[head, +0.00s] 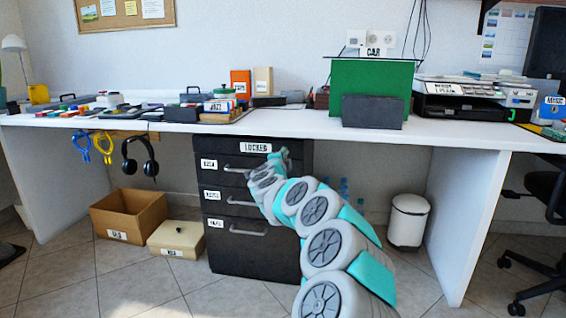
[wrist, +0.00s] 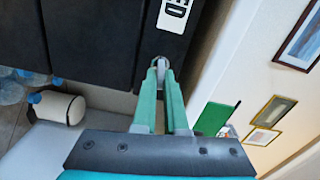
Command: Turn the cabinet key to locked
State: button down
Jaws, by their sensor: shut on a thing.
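The black drawer cabinet (head: 240,255) stands under the white desk, with a "LOCKED" label (head: 255,147) on its top strip. Part of that label (wrist: 174,14) also shows in the wrist view, turned on its side. My gripper (head: 283,155) is at the cabinet's upper right corner. In the wrist view its green fingers (wrist: 161,70) are shut on a small grey key (wrist: 161,58) at the cabinet front. The fingers hide most of the key, so I cannot tell its angle. All the drawers look closed.
The white desk (head: 285,127) overhangs the cabinet and holds trays, boxes and a printer (head: 462,98). A cardboard box (head: 128,215) and a beige box (head: 176,240) stand left of the cabinet. A white bin (head: 408,221) stands to the right.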

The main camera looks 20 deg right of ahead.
jog(key=shift+f+m+b, duration=0.15)
jog(key=shift+m+b, duration=0.35)
jog(key=shift+m, duration=0.3)
jog(key=c, duration=1)
grip_release()
jog(key=shift+o, duration=0.2)
jog(key=v, duration=0.7)
jog(key=shift+s+a, duration=0.25)
jog(key=shift+s, duration=0.1)
